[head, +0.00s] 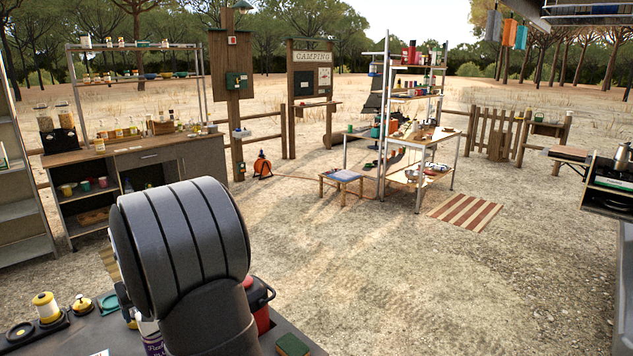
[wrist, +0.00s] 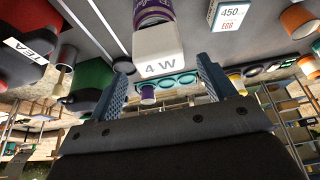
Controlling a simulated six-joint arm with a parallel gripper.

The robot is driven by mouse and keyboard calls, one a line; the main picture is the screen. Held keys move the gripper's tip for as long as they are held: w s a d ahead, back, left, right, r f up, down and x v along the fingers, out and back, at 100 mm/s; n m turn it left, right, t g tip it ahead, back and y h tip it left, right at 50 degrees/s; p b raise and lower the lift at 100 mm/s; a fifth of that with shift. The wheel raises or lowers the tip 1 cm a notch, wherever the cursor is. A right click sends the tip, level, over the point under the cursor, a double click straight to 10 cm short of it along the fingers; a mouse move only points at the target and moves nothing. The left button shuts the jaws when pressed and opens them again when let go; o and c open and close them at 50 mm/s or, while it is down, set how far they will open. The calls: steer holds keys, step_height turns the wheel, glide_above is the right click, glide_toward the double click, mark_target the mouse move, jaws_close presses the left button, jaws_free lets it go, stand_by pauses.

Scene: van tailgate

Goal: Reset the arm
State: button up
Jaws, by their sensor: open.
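My gripper (wrist: 163,62) is open, its two blue fingers spread apart in the wrist view. A white block marked "4 W" (wrist: 158,50) shows between and beyond the fingertips, with a purple printed container (wrist: 150,12) against it. I cannot tell whether a finger touches the block. In the head view my dark grey arm stands large at the lower left and hides the gripper. A purple labelled container (head: 153,344) shows partly beside the arm.
The wrist view shows a TEA-labelled item (wrist: 30,48), a green container (wrist: 88,85) and an orange cup (wrist: 299,18). Open ground lies beyond.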

steer(key=x, duration=0.3)
steer(key=shift+w+f, duration=0.1)
steer(key=shift+f, duration=0.2)
step_height(320, 180, up, 5)
steer(key=shift+f, duration=0.15)
steer(key=w+d+r, duration=0.2)
steer(key=d+r, duration=0.5)
steer(key=d, duration=0.5)
steer(key=w+a+f, duration=0.2)
steer(key=a+f, duration=0.2)
steer(key=a, duration=0.5)
steer(key=w+a+f, duration=0.3)
steer(key=a+f, duration=0.2)
steer(key=a, duration=0.5)
steer(key=w+a+f, duration=0.2)
steer(key=a+f, duration=0.3)
steer(key=a, duration=0.4)
steer(key=shift+w+a+f+m, duration=0.25)
steer(key=shift+a+m, duration=0.1)
steer(key=shift+m, duration=0.05)
